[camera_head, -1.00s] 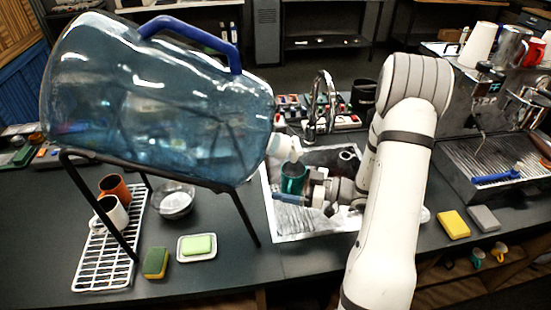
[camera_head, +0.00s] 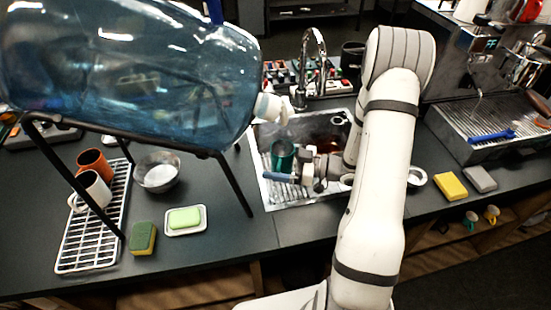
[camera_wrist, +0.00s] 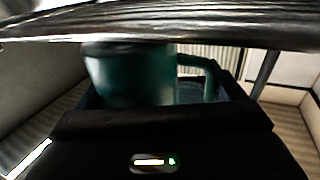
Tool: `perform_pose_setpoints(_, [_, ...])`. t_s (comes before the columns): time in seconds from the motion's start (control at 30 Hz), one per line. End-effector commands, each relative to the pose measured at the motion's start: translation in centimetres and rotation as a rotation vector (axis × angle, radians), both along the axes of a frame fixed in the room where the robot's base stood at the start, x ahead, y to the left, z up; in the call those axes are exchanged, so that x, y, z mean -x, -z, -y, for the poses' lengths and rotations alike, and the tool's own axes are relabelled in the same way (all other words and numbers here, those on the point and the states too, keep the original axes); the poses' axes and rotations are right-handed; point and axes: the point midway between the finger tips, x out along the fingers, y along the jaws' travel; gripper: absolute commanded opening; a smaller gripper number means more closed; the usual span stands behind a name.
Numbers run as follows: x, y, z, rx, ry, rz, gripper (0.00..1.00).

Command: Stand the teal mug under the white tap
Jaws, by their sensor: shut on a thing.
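The teal mug (camera_head: 282,155) looks roughly upright over the sink basin, below the white tap (camera_head: 272,107) of the big blue bottle. A clear gap separates its rim from the tap. My gripper (camera_head: 292,172) is shut on the mug and reaches it from the right. In the wrist view the mug (camera_wrist: 130,75) fills the upper middle, with its handle (camera_wrist: 212,78) on the right. The dark gripper body hides its lower part, and I cannot tell whether its base touches the sink.
The sink (camera_head: 272,194) has a chrome faucet (camera_head: 313,62) behind it. The blue bottle (camera_head: 130,75) lies on a black stand (camera_head: 236,186) to the left. A drying rack (camera_head: 75,258), soap dish (camera_head: 186,231) and sponge (camera_head: 143,238) stand left. An espresso machine (camera_head: 455,85) is right.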

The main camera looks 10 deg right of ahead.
Motion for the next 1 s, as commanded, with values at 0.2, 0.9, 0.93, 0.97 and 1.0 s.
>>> perform_pose_setpoints(0.2, [0.0, 0.1, 0.0, 0.0, 0.0, 0.001, 0.6])
perform_pose_setpoints(0.9, [0.0, 1.1, -0.1, 0.0, -0.002, 0.0, 0.6])
perform_pose_setpoints(0.93, [0.0, 1.2, -0.1, 0.0, -0.002, 0.0, 0.6])
perform_pose_setpoints(0.97, [0.0, 1.2, -0.1, 0.0, -0.002, 0.0, 0.6])
perform_pose_setpoints(1.0, [0.0, 1.3, -0.1, 0.0, -0.002, 0.0, 0.6])
